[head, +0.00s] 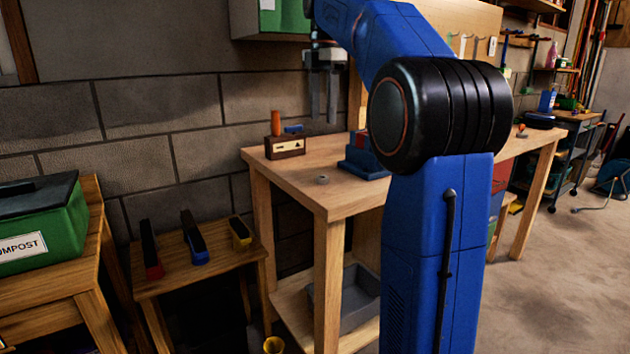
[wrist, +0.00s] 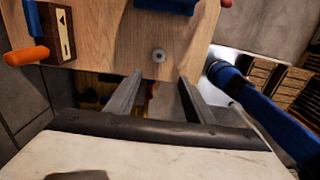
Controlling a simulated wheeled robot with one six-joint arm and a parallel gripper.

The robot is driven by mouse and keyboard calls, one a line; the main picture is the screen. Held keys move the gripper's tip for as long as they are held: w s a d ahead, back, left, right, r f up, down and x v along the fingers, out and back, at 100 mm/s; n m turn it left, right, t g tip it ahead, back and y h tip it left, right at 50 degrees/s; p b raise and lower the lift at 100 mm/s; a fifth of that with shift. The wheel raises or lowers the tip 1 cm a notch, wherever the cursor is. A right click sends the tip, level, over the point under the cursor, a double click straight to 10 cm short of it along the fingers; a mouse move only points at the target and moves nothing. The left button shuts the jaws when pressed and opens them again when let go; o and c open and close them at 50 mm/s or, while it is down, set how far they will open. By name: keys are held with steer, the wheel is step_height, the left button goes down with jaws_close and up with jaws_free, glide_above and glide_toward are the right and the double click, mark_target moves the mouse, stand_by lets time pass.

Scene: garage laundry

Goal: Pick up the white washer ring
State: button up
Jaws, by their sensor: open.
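In the wrist view the two fingers of my gripper (wrist: 160,77) are spread apart.
A wooden box with an orange cylinder (head: 285,146) stands at the bench's back left. A blue object (head: 362,166) stands right of the ring, partly behind my arm. A low table (head: 200,262) and a green compost bin (head: 45,215) are at the left. Bench around the ring is clear.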

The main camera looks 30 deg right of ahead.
glide_above(322, 180)
steer(key=w, duration=0.1)
steer(key=f, duration=1)
steer(key=shift+d+f, duration=0.4)
steer(key=shift+w+d+f, duration=0.1)
steer(key=shift+w+f, duration=0.05)
steer(key=shift+f, duration=1.45)
steer(key=shift+w+d+f, duration=0.1)
steer(key=shift+f, duration=1.45)
steer(key=c, duration=1.1)
